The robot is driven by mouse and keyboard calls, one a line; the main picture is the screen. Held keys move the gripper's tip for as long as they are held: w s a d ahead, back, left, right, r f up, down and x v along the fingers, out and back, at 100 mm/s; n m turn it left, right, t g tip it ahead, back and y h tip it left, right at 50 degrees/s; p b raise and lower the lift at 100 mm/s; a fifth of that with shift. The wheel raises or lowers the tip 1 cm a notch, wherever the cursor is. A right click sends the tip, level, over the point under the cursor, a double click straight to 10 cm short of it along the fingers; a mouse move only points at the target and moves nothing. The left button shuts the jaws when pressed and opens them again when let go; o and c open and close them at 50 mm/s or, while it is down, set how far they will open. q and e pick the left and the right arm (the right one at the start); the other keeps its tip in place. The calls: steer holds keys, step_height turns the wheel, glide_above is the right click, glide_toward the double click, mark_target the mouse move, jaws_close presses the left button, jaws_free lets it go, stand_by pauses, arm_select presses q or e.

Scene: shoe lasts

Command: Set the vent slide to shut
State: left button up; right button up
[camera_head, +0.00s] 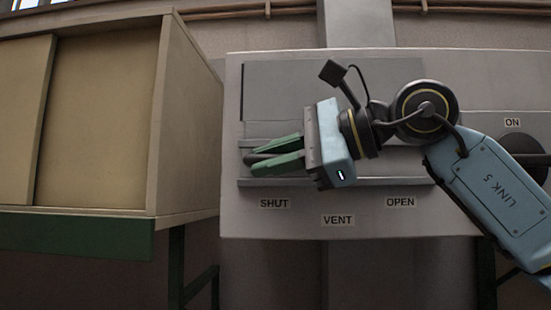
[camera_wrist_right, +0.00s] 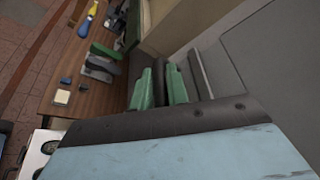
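The vent panel (camera_head: 290,228) is pale grey, with the labels SHUT (camera_head: 274,203) at left, VENT (camera_head: 337,219) in the middle and OPEN (camera_head: 400,202) at right. A grey plate (camera_head: 280,90) sits above a horizontal rail (camera_head: 390,181). My right gripper (camera_head: 256,160) is at the rail's left end, above SHUT, its green fingers pointing left. A dark rounded piece, perhaps the slide's handle (camera_head: 250,158), shows between the fingertips. My left gripper is out of view.
A beige cabinet (camera_head: 185,120) stands close to the left of the panel. A dark round knob (camera_head: 520,146) under the label ON is at the right. The right wrist view shows a wooden bench (camera_wrist_right: 62,75) with tools and small parts.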

steer(key=o, duration=0.3)
steer(key=shift+a, duration=0.25)
steer(key=shift+d, duration=0.1)
steer(key=shift+d, duration=0.1)
steer(key=shift+b+v, duration=1.4)
steer(key=shift+v, duration=5.2)
